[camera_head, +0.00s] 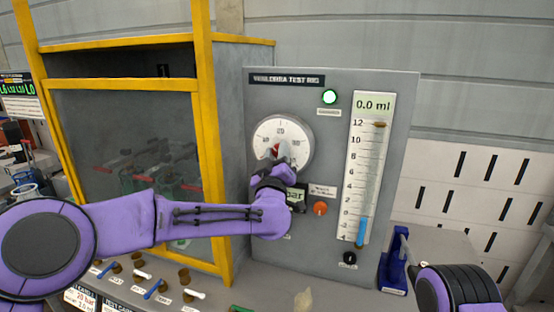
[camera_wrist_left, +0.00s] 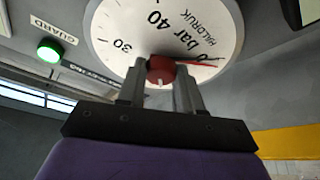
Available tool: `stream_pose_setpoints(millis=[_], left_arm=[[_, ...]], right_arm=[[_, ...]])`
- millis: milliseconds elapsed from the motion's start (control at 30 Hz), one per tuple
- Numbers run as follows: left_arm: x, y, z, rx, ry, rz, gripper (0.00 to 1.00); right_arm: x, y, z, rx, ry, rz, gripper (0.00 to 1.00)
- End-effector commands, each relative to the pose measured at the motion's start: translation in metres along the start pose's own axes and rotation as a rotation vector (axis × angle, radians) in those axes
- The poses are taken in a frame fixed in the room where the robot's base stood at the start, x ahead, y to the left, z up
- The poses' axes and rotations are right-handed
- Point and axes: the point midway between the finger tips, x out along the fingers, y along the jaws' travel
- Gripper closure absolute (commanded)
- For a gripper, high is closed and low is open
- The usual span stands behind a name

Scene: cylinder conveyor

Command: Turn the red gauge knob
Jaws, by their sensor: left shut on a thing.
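The red gauge knob (camera_head: 276,149) sits at the middle of the round white dial (camera_head: 296,129) on the grey test rig panel. In the left wrist view the red knob (camera_wrist_left: 160,70) is between the two grey fingers of my left gripper (camera_wrist_left: 160,82), which is shut on it. A white mark shows on the knob, and a red needle (camera_wrist_left: 200,62) points right across the dial (camera_wrist_left: 110,30). In the head view my left wrist hides the lower dial. Part of my purple right arm shows at the lower right; its gripper is out of the frame.
A yellow-framed guard (camera_head: 205,130) stands left. Several small levers (camera_head: 152,289) line the bench below. A blue holder (camera_head: 394,262) stands right.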

Motion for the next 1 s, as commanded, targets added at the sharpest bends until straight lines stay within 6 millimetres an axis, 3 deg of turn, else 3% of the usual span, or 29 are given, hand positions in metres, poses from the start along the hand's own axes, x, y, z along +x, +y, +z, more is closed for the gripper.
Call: stream_pose_setpoints(millis=[400,1000], left_arm=[[-0.0001,0.0005,0.0005,-0.205,-0.001,-0.086,0.96],[-0.0002,0.0005,0.0005,-0.248,-0.002,-0.103,0.96]], right_arm=[[0.0035,-0.0003,0.0015,0.0,0.0,0.0,1.0],[0.0038,-0.0003,0.0016,0.0,0.0,0.0,1.0]])
